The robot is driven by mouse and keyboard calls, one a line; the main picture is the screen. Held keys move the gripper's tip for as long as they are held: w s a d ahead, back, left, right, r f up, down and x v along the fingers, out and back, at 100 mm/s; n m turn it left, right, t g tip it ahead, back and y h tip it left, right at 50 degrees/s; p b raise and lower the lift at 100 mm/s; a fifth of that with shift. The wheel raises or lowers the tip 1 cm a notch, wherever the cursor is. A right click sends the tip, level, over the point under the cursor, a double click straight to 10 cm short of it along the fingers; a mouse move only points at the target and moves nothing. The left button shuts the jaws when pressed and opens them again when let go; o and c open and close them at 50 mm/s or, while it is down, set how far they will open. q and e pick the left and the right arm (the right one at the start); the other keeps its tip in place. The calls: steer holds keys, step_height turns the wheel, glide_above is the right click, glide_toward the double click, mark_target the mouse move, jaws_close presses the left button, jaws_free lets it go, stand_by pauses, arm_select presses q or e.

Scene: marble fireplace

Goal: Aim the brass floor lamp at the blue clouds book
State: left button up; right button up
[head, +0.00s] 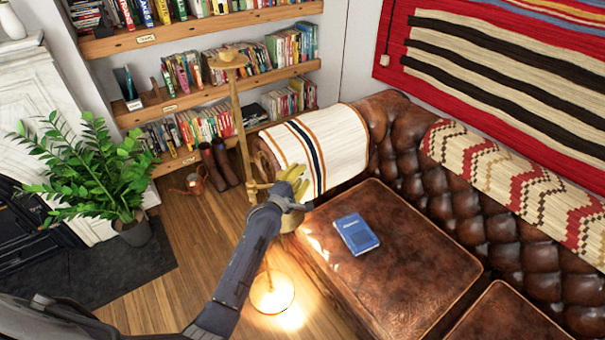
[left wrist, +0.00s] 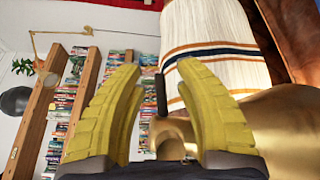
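The brass floor lamp (head: 240,125) stands left of the sofa, its round base (head: 272,294) on the wood floor. Its brass shade (left wrist: 285,128) fills the lower right of the left wrist view; in the head view my left arm and gripper partly hide it. My left gripper (head: 297,180) has yellow fingers, spread apart beside the shade. A short dark bar (left wrist: 161,95) shows between the fingers, which stand clear of it in the left wrist view. The blue clouds book (head: 356,233) lies flat on the leather seat, right of the gripper. My right gripper is not in view.
A striped blanket (head: 325,145) drapes over the arm of the brown leather sofa (head: 400,270). Bookshelves (head: 205,95) stand behind the lamp. A potted plant (head: 100,170) and boots (head: 220,165) stand to the left. Bright light falls on the floor around the lamp base and on the seat's left edge.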

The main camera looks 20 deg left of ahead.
arm_select(q)
steer(key=shift+x, duration=0.75)
jaws_close()
